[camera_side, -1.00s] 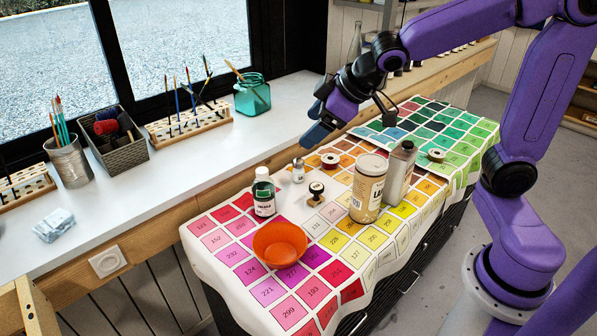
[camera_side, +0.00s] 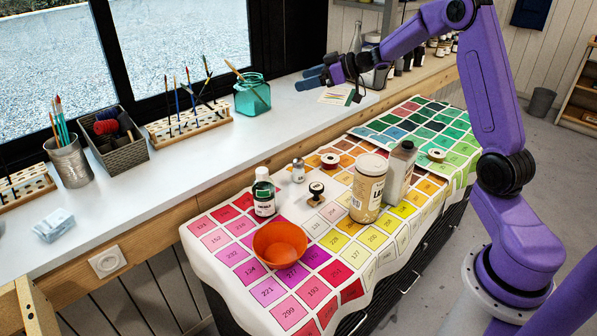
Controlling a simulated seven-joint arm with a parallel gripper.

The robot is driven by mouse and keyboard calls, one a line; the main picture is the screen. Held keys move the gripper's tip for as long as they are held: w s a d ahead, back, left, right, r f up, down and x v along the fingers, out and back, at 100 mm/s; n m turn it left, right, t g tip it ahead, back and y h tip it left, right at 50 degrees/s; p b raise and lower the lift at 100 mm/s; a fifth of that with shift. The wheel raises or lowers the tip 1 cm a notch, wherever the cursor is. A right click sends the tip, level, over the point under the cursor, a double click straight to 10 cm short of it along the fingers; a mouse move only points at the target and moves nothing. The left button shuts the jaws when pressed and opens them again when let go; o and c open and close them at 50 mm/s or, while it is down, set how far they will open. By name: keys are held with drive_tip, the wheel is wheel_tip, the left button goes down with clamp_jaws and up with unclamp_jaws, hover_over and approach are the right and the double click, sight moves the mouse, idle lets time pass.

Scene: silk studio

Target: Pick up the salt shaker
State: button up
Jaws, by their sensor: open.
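The salt shaker (camera_side: 298,171) is a small pale shaker with a metallic top. It stands upright on the colour-chart cloth, near the wooden edge of the window counter, between the dark green-labelled bottle and a brown-and-white spool. My gripper (camera_side: 310,78) is up and behind it, over the white counter near the teal jar, well apart from the shaker. Its fingers point left in the picture and it is open, with nothing seen between them.
Close to the shaker stand the dark bottle (camera_side: 264,193), a spool (camera_side: 330,160) and a black-knobbed stamp (camera_side: 316,193). A teal jar (camera_side: 252,95) stands near my gripper.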

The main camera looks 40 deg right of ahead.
wheel_tip(320, 180, down, 2)
drive_tip(key=d, duration=0.2)
approach(299, 163)
drive_tip(key=shift+y, duration=0.3)
drive_tip(key=w+f, duration=0.1)
drive_tip(key=w, duration=0.2)
drive_tip(key=w+a+f, duration=0.1)
drive_tip(key=w, duration=0.1)
drive_tip(key=shift+w+f, duration=0.15)
drive_tip(key=shift+f, duration=0.25)
drive_tip(key=shift+w+a+f, duration=0.15)
drive_tip(key=shift+w+f, duration=0.05)
drive_tip(key=shift+f, duration=0.2)
drive_tip(key=shift+x, duration=2.25)
drive_tip(key=shift+r, duration=0.1)
drive_tip(key=c, duration=1.2)
